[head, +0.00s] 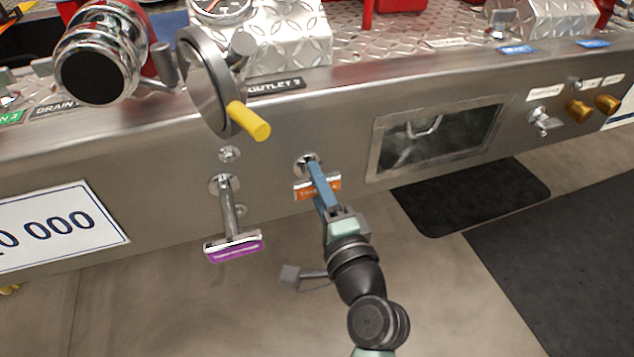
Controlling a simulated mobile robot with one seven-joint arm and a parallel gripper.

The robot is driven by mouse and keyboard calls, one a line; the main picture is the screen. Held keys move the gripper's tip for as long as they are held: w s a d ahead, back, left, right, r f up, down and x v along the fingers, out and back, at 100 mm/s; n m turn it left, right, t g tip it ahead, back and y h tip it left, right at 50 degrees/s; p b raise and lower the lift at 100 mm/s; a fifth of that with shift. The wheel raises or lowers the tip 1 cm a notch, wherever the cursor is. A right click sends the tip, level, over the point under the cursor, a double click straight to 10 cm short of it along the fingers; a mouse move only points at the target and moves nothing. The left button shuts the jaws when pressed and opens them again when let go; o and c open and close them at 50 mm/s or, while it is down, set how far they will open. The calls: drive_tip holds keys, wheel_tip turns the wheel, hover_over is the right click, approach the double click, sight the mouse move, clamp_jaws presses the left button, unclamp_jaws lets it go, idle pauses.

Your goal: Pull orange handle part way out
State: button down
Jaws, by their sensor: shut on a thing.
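The orange handle (301,188) is a small T-shaped pull with an orange label, set in the front of the steel bumper panel. My gripper (316,178) reaches up to it from below, and its blue fingers are shut on it. How far the handle stands out is hard to judge from this angle.
A purple handle (233,246) on a long metal rod sticks out to the left. Above it is a handwheel with a yellow knob (248,121). A recessed window (436,137) and brass knobs (579,110) lie to the right. The floor below is open, with dark mats (470,195).

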drive_tip(key=shift+v, duration=1.55)
drive_tip(key=shift+c, duration=2.4)
unclamp_jaws()
drive_tip(key=p+v, duration=0.2)
drive_tip(key=v, duration=1.1)
